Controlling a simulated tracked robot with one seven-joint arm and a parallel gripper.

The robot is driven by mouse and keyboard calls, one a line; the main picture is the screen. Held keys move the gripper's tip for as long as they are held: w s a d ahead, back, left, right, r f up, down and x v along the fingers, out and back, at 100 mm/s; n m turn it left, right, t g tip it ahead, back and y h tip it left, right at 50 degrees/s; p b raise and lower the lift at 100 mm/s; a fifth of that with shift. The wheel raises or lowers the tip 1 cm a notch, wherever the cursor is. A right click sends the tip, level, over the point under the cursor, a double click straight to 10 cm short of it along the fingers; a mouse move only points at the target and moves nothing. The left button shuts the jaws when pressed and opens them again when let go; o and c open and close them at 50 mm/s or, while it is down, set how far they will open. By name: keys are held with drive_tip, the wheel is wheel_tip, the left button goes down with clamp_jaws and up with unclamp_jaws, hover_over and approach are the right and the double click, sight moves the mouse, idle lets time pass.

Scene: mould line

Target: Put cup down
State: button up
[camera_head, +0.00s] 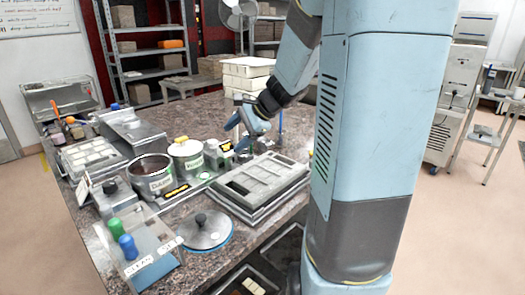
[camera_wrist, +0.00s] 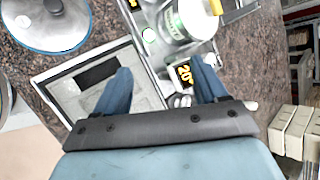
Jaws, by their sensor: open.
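My gripper (camera_head: 241,135) is above the bench, near the scale and the grey mould frame. In the wrist view its two blue fingers (camera_wrist: 161,66) are spread wide, with nothing held between them. A scale display (camera_wrist: 184,73) reading about 20 shows between the fingers, near the right one. Small pale shapes (camera_wrist: 183,100) lie just below the display; I cannot tell whether one is the cup. No cup is clearly recognisable in the head view. A white pot with a yellow knob (camera_head: 187,154) stands left of my gripper, beside a dark-filled pot (camera_head: 152,175).
A grey mould frame (camera_head: 232,207) lies on the speckled bench (camera_head: 205,103), in front of my gripper. A round lid (camera_head: 205,232) lies near the front edge. White stacked blocks (camera_head: 247,68) stand behind. Bare bench shows at the back.

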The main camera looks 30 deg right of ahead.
drive_tip(key=s+a+r+n+h, duration=0.1)
drive_tip(key=s+r+n+h, duration=0.2)
drive_tip(key=s+n, duration=0.5)
drive_tip(key=s+a+r+n+h, duration=0.2)
drive_tip(key=s+n, duration=0.5)
drive_tip(key=s, duration=0.8)
drive_tip(key=shift+s+a+r+n+g+h, duration=0.15)
drive_tip(key=shift+a+r+n+g+h, duration=0.2)
drive_tip(key=shift+r+h, duration=0.4)
